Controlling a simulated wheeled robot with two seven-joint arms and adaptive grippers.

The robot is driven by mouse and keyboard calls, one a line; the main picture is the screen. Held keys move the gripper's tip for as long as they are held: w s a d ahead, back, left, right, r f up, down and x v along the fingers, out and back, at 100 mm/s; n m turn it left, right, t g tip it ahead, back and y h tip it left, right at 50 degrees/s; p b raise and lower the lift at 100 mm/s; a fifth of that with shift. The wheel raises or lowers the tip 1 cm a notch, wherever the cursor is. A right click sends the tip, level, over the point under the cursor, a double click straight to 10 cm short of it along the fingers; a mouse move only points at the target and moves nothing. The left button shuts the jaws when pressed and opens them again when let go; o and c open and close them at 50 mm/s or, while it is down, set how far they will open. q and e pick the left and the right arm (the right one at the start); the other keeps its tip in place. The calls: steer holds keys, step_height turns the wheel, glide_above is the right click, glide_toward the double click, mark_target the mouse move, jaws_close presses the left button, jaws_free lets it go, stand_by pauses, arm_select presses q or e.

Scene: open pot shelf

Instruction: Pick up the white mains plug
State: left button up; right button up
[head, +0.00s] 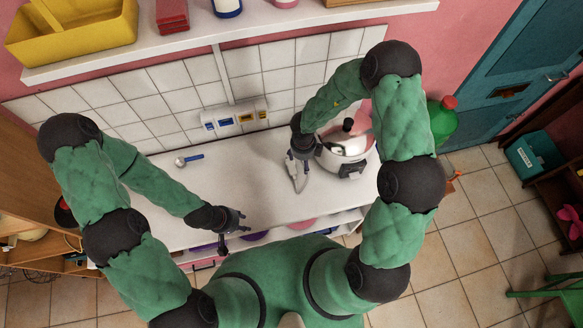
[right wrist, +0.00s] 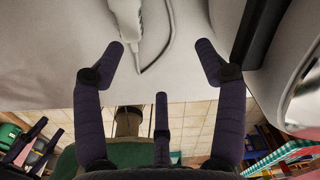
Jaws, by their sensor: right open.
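A white plug-like body (head: 298,180) with a thin cable lies on the white counter, just below my right gripper (head: 301,158) in the head view. In the right wrist view, the white plug (right wrist: 128,14) shows at the top edge, partly cut off, with its cable curving beside it. My right gripper (right wrist: 160,58) is open, its fingers apart and nothing between them; the plug is beyond the left fingertip. My left gripper (head: 243,222) is open and empty over the counter's front edge.
A socket strip (head: 235,118) with blue and yellow parts is on the tiled wall. A blue-handled spoon (head: 188,159) lies at the left. The counter (head: 250,175) between is clear.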

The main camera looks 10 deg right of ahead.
arm_select(q)
steer(key=shift+f, duration=0.1)
arm_select(e)
steer(key=w+a+r+m+y, duration=0.1)
steer(key=w+a+r+m, duration=0.15)
steer(key=m, duration=0.35)
arm_select(q)
steer(key=shift+f+b, duration=0.4)
steer(key=shift+b, duration=0.1)
arm_select(e)
glide_above(290, 169)
steer(key=f, duration=0.6)
steer(key=shift+w+d, duration=0.35)
steer(key=shift+w, duration=0.05)
arm_select(q)
steer(key=shift+f+b, duration=0.3)
arm_select(e)
steer(key=f, duration=0.2)
steer(key=s+f, duration=0.1)
steer(key=f, duration=0.1)
steer(key=shift+a, duration=0.2)
steer(key=shift+w+f, duration=0.1)
steer(key=shift+f, duration=0.4)
steer(key=shift+c, duration=0.3)
steer(key=c, duration=1.4)
